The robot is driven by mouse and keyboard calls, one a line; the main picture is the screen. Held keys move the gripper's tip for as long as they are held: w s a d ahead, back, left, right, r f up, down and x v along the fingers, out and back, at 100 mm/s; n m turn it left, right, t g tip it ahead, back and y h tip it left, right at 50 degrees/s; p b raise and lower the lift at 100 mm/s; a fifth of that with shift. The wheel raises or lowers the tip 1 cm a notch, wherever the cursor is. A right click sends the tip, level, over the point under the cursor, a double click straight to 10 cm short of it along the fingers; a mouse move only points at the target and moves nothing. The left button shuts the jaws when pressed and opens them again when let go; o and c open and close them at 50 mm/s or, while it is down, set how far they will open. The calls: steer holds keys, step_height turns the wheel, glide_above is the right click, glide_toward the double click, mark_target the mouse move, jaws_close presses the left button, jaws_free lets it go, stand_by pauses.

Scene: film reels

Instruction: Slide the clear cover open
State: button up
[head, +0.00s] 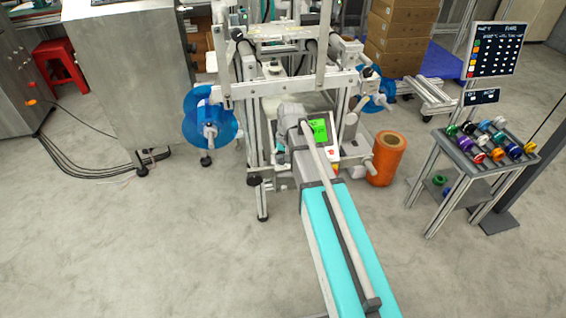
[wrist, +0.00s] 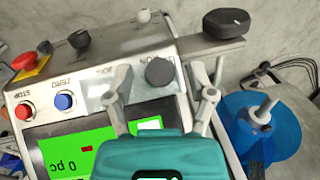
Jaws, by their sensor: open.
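In the head view the wrist hides the fingers.
A green screen (wrist: 60,150) and a red stop button (wrist: 25,62) are close by. A metal bar with a black end piece (wrist: 226,22) juts out nearby. A blue reel (head: 208,120) and an orange roll (head: 388,158) flank the machine. A spool stand (head: 455,165) is right.

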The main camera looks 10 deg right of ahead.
stand_by(0.3)
jaws_close()
stand_by(0.3)
steer(key=shift+w+r+p, duration=1.65)
steer(key=shift+p, duration=0.05)
jaws_free()
